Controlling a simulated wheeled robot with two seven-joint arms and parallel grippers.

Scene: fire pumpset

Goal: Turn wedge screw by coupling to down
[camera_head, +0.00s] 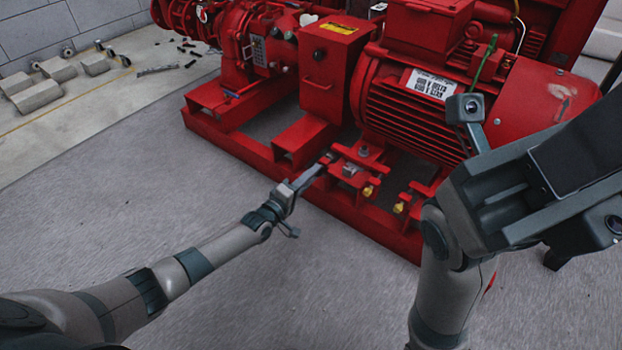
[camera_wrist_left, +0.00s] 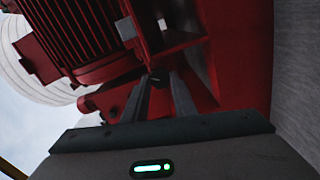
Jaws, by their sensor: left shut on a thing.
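My left gripper (camera_head: 324,162) reaches in from the left to the low red base by the motor's foot. In the left wrist view, its two fingers (camera_wrist_left: 158,82) are closed around a small dark screw head, the wedge screw (camera_wrist_left: 158,74). The screw sits at the edge of the red base, below the coupling guard box (camera_head: 330,75). The fingers hide most of the screw, so its turn angle cannot be told. My right arm crosses the right side of the head view, and its fingertips do not show.
The red finned motor (camera_head: 415,110) stands right of the guard on the red base frame (camera_head: 235,145). Brass-tipped screws (camera_head: 368,191) stick out of the base right of my left gripper. Concrete blocks (camera_head: 38,97) lie at the far left. The grey floor in front is clear.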

